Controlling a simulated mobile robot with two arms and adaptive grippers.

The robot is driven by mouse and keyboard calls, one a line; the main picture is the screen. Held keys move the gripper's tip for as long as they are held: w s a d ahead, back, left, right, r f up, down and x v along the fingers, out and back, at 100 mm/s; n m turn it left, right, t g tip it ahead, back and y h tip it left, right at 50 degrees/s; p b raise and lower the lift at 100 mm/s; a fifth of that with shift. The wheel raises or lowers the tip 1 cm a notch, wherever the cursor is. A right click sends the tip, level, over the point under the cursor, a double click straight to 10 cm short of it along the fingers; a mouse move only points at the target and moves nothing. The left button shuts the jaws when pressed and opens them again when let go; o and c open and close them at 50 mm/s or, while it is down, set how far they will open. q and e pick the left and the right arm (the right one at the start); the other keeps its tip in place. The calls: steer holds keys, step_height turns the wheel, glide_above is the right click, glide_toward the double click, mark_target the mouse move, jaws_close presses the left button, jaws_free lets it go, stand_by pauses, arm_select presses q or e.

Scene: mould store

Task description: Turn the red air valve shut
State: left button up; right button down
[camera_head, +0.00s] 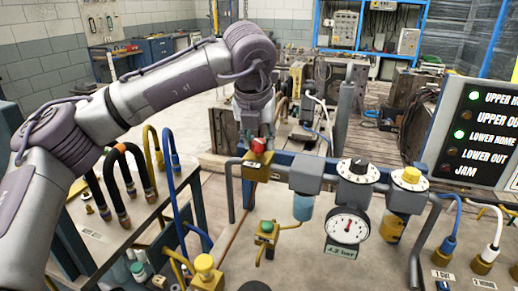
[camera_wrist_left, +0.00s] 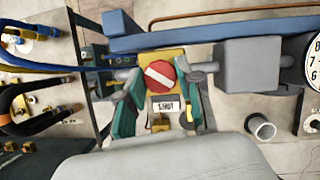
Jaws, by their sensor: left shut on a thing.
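The red air valve (camera_head: 259,145) is a round red knob on a brass-yellow block at the left end of the air line. In the left wrist view the red knob (camera_wrist_left: 160,74) carries a white bar that lies diagonally, and a plate reading SHUT (camera_wrist_left: 166,105) sits just below it. My left gripper (camera_head: 262,138) reaches down onto the knob from above. In the left wrist view its teal fingers (camera_wrist_left: 159,80) stand on either side of the knob, closed on it. My right gripper is in neither view.
Right of the valve the line carries a pressure gauge (camera_head: 347,225), a black dial (camera_head: 358,171) and a yellow knob (camera_head: 411,175). A status panel (camera_head: 485,135) stands at right, with UPPER HOME and LOWER HOME lit green. Coloured hoses (camera_head: 152,150) rise from the bench at left.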

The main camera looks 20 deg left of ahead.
arm_select(q)
steer(key=shift+a+m+h, duration=0.1)
steer(key=shift+m+h, duration=0.3)
steer(key=shift+m, duration=0.5)
steer(key=m+h, duration=0.1)
steer(key=m, duration=0.1)
steer(key=shift+m, duration=0.4)
steer(key=m+h, duration=0.1)
steer(key=m, duration=0.2)
steer(key=shift+a+r+g+p, duration=0.1)
steer(key=shift+r+g+p, duration=0.05)
steer(key=shift+g+p, duration=0.2)
steer(key=shift+w+m+g+h+p, duration=0.1)
steer(key=shift+m+g+h+p, duration=0.35)
steer(key=shift+m, duration=1.15)
steer(key=o, duration=1.1)
steer(key=shift+o, duration=0.2)
